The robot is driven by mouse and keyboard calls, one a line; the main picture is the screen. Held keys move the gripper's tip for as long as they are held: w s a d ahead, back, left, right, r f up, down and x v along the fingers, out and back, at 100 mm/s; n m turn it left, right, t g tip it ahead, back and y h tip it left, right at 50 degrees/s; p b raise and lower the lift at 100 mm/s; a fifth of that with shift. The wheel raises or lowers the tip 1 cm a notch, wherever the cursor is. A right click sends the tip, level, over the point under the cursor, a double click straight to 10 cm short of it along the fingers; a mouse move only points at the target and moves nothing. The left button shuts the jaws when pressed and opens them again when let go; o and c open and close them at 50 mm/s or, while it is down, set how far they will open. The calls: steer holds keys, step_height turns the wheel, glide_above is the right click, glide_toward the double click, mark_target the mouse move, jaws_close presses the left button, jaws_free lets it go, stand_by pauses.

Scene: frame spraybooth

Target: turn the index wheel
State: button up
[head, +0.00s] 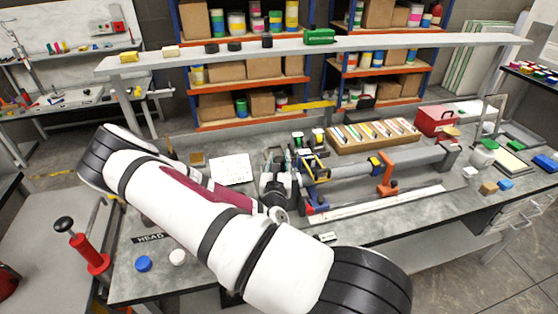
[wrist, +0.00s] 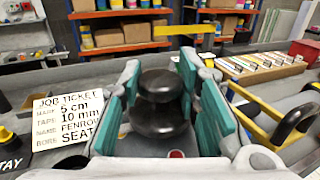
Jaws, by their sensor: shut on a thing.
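A glossy black round knob (wrist: 160,118), in two stacked rounded parts, stands between my fingers in the wrist view; it appears to be the index wheel. My gripper (wrist: 160,82) has teal pads on both sides of the knob and is shut on it. In the head view my gripper (head: 278,178) is small, at the left end of a long grey tube fixture (head: 420,158) on the bench. There the knob cannot be made out clearly among the fingers and fixture parts. The knob's underside is hidden in the wrist view.
A white job ticket (wrist: 68,122) lies left of my gripper. A yellow and black handle (wrist: 292,122) stands close on the right. A wooden tray (head: 345,146) of sticks and a red toolbox (head: 434,119) are farther back. A raised shelf (head: 420,41) spans behind the bench.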

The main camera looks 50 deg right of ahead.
steer(key=n+t+y, duration=0.4)
steer(key=y, duration=0.1)
steer(key=shift+n+t+y, duration=0.4)
steer(key=shift+n+y, duration=0.1)
steer(key=shift+y, duration=0.1)
steer(key=shift+r, duration=0.15)
steer(key=o, duration=1.2)
steer(key=shift+c, duration=0.2)
steer(key=shift+f+v, duration=0.15)
steer(key=shift+v, duration=0.85)
steer(key=shift+f+v, duration=0.15)
steer(key=shift+v, duration=2.5)
steer(key=shift+d+r, duration=0.1)
steer(key=shift+r, duration=0.1)
